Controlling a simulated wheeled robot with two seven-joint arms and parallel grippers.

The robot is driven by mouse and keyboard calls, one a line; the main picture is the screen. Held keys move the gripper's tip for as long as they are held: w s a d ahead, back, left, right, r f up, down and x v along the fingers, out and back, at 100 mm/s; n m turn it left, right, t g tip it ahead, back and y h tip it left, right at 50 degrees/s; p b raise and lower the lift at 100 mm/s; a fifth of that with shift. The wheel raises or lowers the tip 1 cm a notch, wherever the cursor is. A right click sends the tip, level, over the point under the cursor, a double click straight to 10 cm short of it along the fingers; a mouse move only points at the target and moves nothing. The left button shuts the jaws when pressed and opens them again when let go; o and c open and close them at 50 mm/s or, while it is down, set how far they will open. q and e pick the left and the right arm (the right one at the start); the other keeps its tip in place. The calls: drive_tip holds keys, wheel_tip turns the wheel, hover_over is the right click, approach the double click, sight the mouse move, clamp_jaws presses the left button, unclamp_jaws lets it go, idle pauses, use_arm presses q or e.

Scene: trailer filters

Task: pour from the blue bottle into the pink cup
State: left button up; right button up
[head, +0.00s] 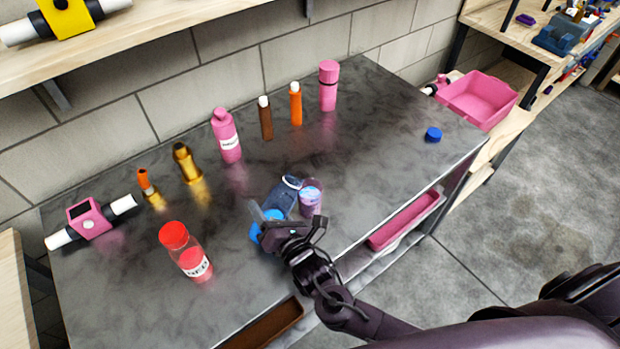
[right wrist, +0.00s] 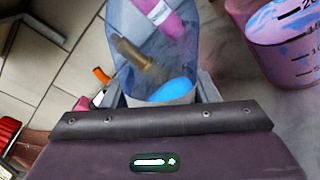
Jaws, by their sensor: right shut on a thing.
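The blue bottle (head: 283,196) is see-through and uncapped, with bright blue contents low inside. My right gripper (head: 270,228) is shut around its lower part. The bottle leans to the right, its mouth close to the pink cup (head: 311,199). In the right wrist view the bottle (right wrist: 150,55) stretches away between the fingers of the gripper (right wrist: 162,98). The cup (right wrist: 285,40) is at the upper right there, with black marks and blue streaks. It stands upright on the dark table. No falling stream can be made out. My left gripper is not in view.
A red-capped bottle (head: 184,250) stands left of my gripper on the table (head: 115,290). A pink bottle (head: 226,135), a gold bottle (head: 186,163) and other containers stand toward the wall. A blue cap (head: 433,135) lies at the right, with clear tabletop around it.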

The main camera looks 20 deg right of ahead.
sight(274, 208)
drive_tip(key=r+n+p, duration=0.1)
drive_tip(key=n+p, duration=0.1)
drive_tip(key=shift+n, duration=0.3)
drive_tip(key=n, duration=0.1)
drive_tip(key=n+t+p, duration=0.1)
drive_tip(key=shift+w+f+n, duration=0.1)
drive_tip(key=shift+f+n, duration=0.1)
drive_tip(key=shift+n, duration=0.1)
drive_tip(key=shift+d+f+n, duration=0.25)
drive_tip(key=shift+f+n, duration=0.05)
drive_tip(key=shift+n, duration=0.7)
wheel_tip(274, 208, up, 5)
drive_tip(key=p, duration=0.6)
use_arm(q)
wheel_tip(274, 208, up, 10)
use_arm(e)
drive_tip(key=shift+f, duration=0.15)
